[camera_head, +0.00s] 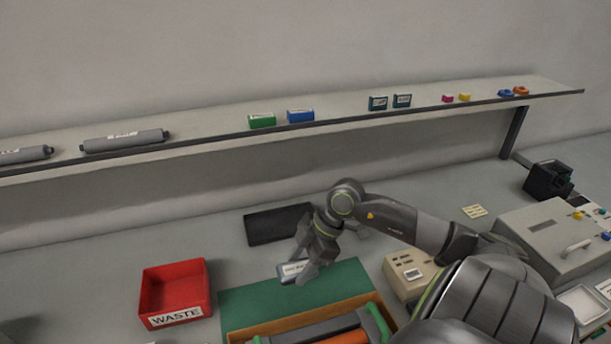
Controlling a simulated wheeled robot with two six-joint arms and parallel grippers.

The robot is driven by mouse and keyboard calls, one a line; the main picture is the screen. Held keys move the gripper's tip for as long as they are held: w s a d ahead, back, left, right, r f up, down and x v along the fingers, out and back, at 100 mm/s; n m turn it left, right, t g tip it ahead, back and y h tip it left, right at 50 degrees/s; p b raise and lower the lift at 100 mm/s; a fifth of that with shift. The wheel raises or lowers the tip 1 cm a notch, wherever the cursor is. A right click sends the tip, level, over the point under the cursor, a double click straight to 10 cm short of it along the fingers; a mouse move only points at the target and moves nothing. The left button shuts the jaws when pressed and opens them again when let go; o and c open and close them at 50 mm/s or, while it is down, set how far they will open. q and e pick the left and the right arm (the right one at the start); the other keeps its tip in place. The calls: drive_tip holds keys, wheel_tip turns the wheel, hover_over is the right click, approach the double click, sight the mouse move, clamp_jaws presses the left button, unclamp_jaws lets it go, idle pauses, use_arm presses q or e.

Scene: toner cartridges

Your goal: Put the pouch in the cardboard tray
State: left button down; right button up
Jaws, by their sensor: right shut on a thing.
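My right gripper (308,263) reaches in from the right and is shut on a small grey thing with a white label, which looks like the pouch (291,270). The pouch is over the far part of a green mat (250,297); I cannot tell whether it touches the mat. The cardboard tray (300,318) shows as a brown edge at the bottom middle, nearer than the gripper. A thing with green ends and an orange bar lies inside it. The tray's near part is cut off by the frame. My left gripper is not in view.
A red WASTE bin (178,292) stands left of the mat. A flat dark thing (275,225) lies behind the gripper. A beige device (405,275) and a larger grey machine (550,238) stand at right. A shelf (220,122) with cartridges and small boxes spans the back.

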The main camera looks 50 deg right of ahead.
sight(293, 296)
wheel_tip(293, 296, down, 8)
drive_tip(key=shift+f, duration=0.1)
idle(0.4)
drive_tip(key=shift+f, duration=0.15)
drive_tip(key=o, duration=1)
drive_tip(key=shift+c, duration=0.2)
